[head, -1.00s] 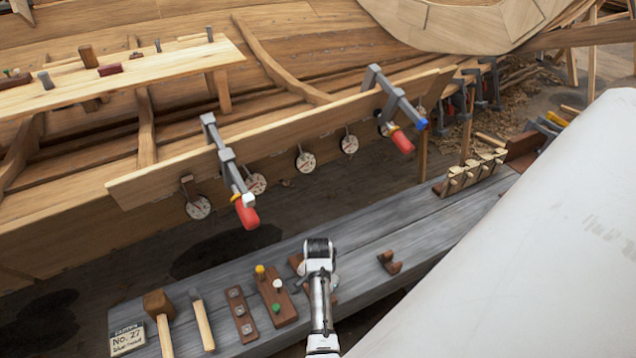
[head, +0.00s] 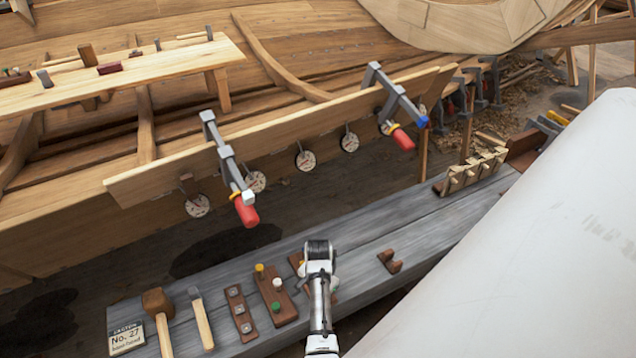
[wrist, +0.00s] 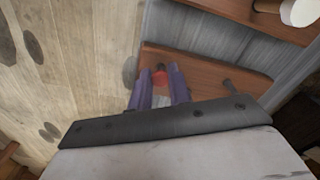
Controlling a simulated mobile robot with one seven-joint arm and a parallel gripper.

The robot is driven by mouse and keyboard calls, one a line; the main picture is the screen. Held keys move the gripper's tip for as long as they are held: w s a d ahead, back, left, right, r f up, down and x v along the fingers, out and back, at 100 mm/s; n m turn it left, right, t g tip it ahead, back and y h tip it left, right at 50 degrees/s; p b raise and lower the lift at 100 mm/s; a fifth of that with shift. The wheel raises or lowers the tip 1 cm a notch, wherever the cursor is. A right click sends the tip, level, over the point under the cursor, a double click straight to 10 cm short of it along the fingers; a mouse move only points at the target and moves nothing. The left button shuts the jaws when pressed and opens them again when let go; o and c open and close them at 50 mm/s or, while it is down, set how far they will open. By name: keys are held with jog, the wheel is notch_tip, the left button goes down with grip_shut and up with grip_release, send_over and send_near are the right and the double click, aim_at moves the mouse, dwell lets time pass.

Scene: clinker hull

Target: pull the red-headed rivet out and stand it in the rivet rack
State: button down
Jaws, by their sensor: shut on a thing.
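My gripper (wrist: 160,88) shows in the wrist view, its two purple-blue fingers shut on the red-headed rivet (wrist: 159,77). Only the red head and a dark bit above it show between the fingertips; the rest is hidden. The fingertips are over or beside a brown wooden block (wrist: 205,72); I cannot tell whether the rivet touches it. In the head view my arm hides the gripper and the rivet, and a brown block (head: 296,260) is partly covered by it. Left of it is a brown block (head: 287,312) with yellow, white and green heads. I cannot tell which block is the rack.
On the grey bench (head: 210,277) lie a mallet (head: 158,303), a chisel-like tool (head: 201,316) and a strip with grey squares (head: 239,306). Clamps with red handles (head: 247,212) hang from the plank above.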

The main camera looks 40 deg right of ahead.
jog(key=shift+f, duration=0.15)
jog(key=c, duration=1.2)
grip_release()
jog(key=shift+c, duration=0.2)
notch_tip(320, 180, up, 6)
jog(key=p, duration=0.5)
jog(key=shift+f+p, duration=0.2)
jog(key=shift+p, duration=0.15)
jog(key=shift+r+p, duration=0.6)
jog(key=shift+r, duration=0.6)
